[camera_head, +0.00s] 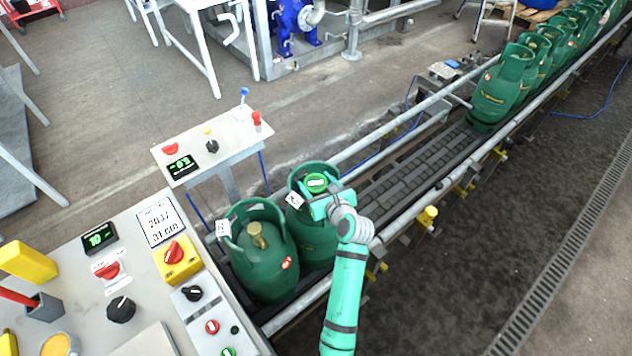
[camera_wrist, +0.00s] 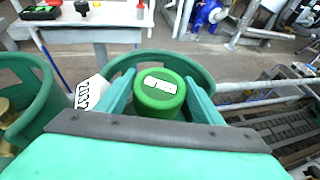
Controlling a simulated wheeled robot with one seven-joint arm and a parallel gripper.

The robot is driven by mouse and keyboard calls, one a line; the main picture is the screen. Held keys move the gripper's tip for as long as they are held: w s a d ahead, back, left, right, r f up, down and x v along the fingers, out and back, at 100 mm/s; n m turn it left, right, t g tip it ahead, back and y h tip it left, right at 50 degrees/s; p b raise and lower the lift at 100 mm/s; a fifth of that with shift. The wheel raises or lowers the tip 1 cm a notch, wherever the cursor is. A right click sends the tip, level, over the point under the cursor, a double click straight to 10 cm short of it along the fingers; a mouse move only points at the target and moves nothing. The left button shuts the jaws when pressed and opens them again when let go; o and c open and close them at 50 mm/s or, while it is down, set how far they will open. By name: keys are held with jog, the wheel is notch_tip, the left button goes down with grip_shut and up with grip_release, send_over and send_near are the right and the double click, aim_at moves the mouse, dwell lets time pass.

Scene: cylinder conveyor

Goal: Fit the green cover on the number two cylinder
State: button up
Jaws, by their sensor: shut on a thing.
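Two green gas cylinders stand side by side on the conveyor near the control desk. The near-left cylinder (camera_head: 262,262) has a bare brass valve (camera_head: 257,236) and a white tag. The cylinder to its right (camera_head: 312,238) also has a white tag (camera_head: 294,200); in the wrist view the tag (camera_wrist: 92,92) is at an angle and I cannot read its number surely. My gripper (camera_head: 318,186) is inside this right cylinder's collar, shut on the green cover (camera_wrist: 158,92), a round cap with a white label. The cover also shows in the head view (camera_head: 316,182). The valve beneath it is hidden.
A control desk (camera_head: 133,262) with knobs and displays stands at the left, and a smaller panel (camera_head: 208,150) stands behind the cylinders. Metal rails flank the conveyor (camera_head: 415,165). Several more green cylinders (camera_head: 500,90) queue at the upper right. The belt between is clear.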

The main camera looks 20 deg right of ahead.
jog(key=shift+f, duration=0.1)
jog(key=o, duration=1.1)
jog(key=shift+a+f, duration=0.1)
jog(key=shift+a, duration=0.1)
jog(key=v, duration=1.1)
jog(key=shift+d, duration=0.3)
jog(key=shift+w, duration=0.1)
jog(key=shift+d, duration=0.1)
